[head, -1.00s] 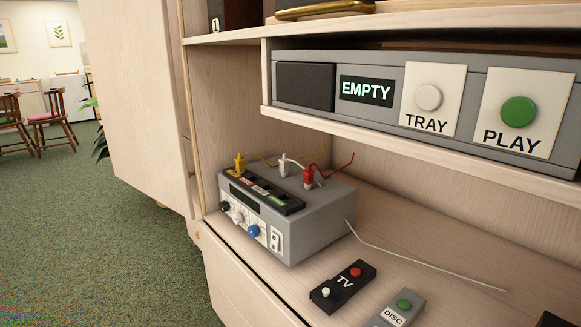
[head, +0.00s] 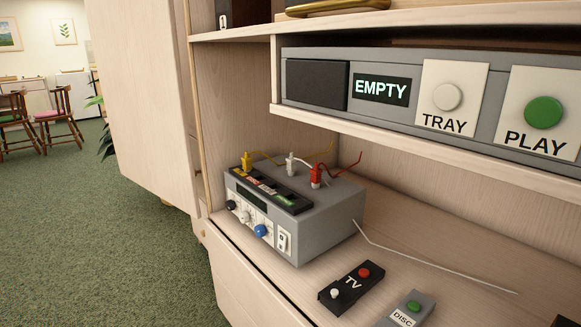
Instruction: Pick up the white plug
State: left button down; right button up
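The white plug (head: 291,164) stands upright on top of a grey box (head: 325,232) on the cabinet's lower shelf. It is between the yellow plug (head: 246,163) on its left and the red plug (head: 316,176) on its right. Thin coloured wires run from the plugs toward the back. Whether the white plug sits in a socket is too small to tell. Neither of my grippers shows in the head view.
A black TV remote (head: 351,287) and a grey DISC remote (head: 407,310) lie in front of the box. The disc player (head: 315,84), reading EMPTY, overhangs from the shelf above. A pale cable (head: 430,264) crosses the lower shelf. Green carpet (head: 110,240) is open at left.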

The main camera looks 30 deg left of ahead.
aim_at(292, 162)
jog(key=i+j, duration=0.15)
jog(key=j, duration=0.4)
jog(key=i+j+z, duration=0.1)
jog(key=j, duration=0.45)
jog(key=i+j+z, duration=0.1)
jog(key=j, duration=0.45)
jog(key=i+j, duration=0.1)
jog(key=j, duration=0.45)
jog(key=i+j+z, duration=0.1)
jog(key=j, duration=0.45)
